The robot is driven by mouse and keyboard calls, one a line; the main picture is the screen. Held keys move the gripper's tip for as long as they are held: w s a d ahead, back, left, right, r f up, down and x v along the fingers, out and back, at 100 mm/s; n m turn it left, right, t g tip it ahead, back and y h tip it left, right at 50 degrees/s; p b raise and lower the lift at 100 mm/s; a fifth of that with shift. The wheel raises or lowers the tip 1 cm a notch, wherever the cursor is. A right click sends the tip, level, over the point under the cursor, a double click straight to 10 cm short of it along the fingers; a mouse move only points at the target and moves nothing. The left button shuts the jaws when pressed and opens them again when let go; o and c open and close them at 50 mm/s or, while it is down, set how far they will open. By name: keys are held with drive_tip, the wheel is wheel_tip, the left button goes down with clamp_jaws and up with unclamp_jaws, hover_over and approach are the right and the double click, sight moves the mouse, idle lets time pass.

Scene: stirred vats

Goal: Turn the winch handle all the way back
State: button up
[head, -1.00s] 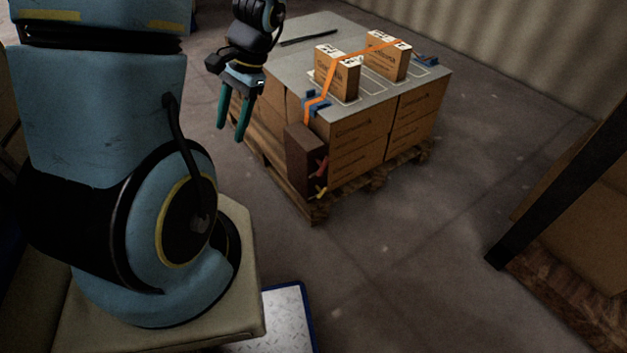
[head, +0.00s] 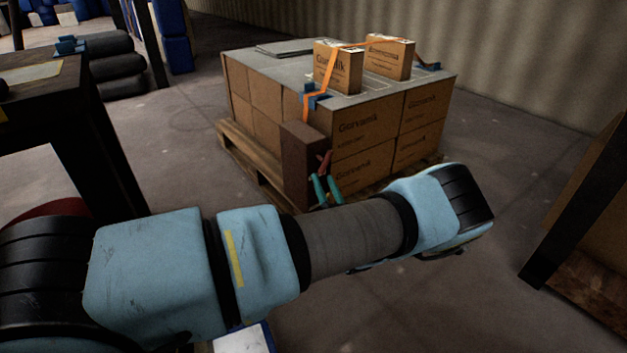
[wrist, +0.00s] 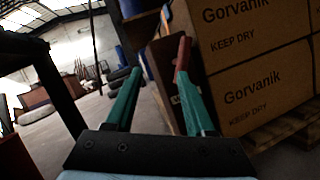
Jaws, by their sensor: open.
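The winch is a dark brown box (head: 300,165) at the near corner of the pallet load, and it shows partly in the wrist view (wrist: 160,55). Its red handle (head: 325,161) sticks out on the box's right side. In the wrist view the red handle (wrist: 183,53) shows at the tip of the right finger; whether they touch, I cannot tell. My gripper (head: 322,181) has teal fingers and is open in front of the box, just below the red handle. In the wrist view my gripper (wrist: 157,72) has a wide gap between its fingers. My forearm hides the floor before the pallet.
Cartons (head: 365,148) stand on a wooden pallet (head: 255,167) under a grey top sheet (head: 275,68). An orange strap (head: 306,103) runs over two small upright boxes (head: 338,68). A dark table (head: 75,105) stands at left and a rack post (head: 570,205) at right. Floor between is clear.

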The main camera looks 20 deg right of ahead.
sight(327, 163)
drive_tip(key=w+d+h+b, duration=0.1)
drive_tip(key=w, duration=0.1)
drive_tip(key=w+d+r+m+h+b, duration=0.1)
drive_tip(key=w+d, duration=0.1)
drive_tip(key=w, duration=0.1)
drive_tip(key=w+d+m, duration=0.1)
drive_tip(key=w, duration=0.2)
drive_tip(key=shift+d+r+h+b, duration=0.2)
drive_tip(key=shift+r+h+b, duration=0.05)
drive_tip(key=shift+h+b, duration=0.15)
clamp_jaws()
idle(0.3)
